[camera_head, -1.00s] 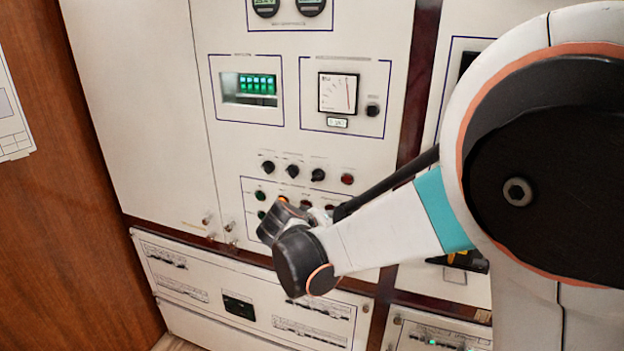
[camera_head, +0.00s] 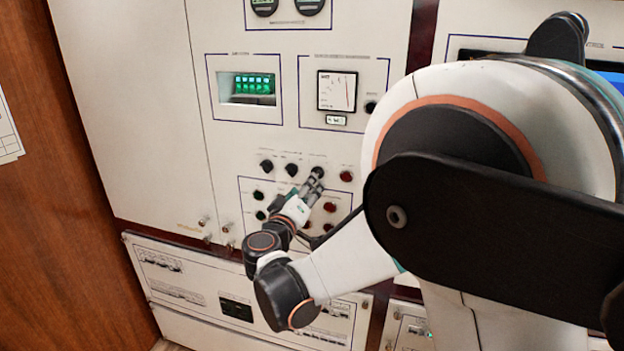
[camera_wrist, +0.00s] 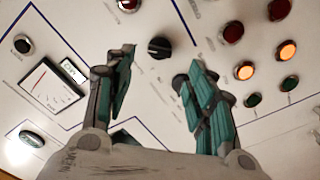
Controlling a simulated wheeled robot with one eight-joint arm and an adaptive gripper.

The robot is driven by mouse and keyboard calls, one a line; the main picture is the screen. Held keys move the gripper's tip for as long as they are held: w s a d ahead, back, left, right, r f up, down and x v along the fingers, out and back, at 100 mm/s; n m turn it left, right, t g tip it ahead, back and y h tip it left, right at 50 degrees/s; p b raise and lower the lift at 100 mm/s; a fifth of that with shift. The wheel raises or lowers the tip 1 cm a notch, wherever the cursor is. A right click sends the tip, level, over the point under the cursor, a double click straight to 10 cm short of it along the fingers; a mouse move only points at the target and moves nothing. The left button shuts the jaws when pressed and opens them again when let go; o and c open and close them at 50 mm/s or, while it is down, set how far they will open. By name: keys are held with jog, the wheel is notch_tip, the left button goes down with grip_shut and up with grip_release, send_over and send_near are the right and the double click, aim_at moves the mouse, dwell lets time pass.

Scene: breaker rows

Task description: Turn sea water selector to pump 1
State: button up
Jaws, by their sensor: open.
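A row of three black selector knobs sits on the white panel in the head view: a left knob (camera_head: 266,166), a middle knob (camera_head: 291,169) and a right knob (camera_head: 317,171). Their labels are too small to read, so I cannot tell which is the sea water selector. My gripper (camera_head: 316,179) is at the right knob. In the wrist view my gripper (camera_wrist: 160,58) is open, and the right knob (camera_wrist: 160,47) shows between and just beyond its fingertips. The middle knob (camera_wrist: 180,82) is close beside the right-hand finger. Contact cannot be told.
A red button (camera_head: 346,176) lies right of the knobs. Green and red buttons sit below, two orange-lit lamps (camera_wrist: 287,50) among them in the wrist view. A meter (camera_head: 337,91) and a green-lit display (camera_head: 247,89) are above. The panel around the knobs is flat.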

aim_at(317, 174)
jog(key=x, duration=0.7)
jog(key=shift+w, duration=0.15)
jog(key=shift+c, duration=0.2)
jog(key=c, duration=1)
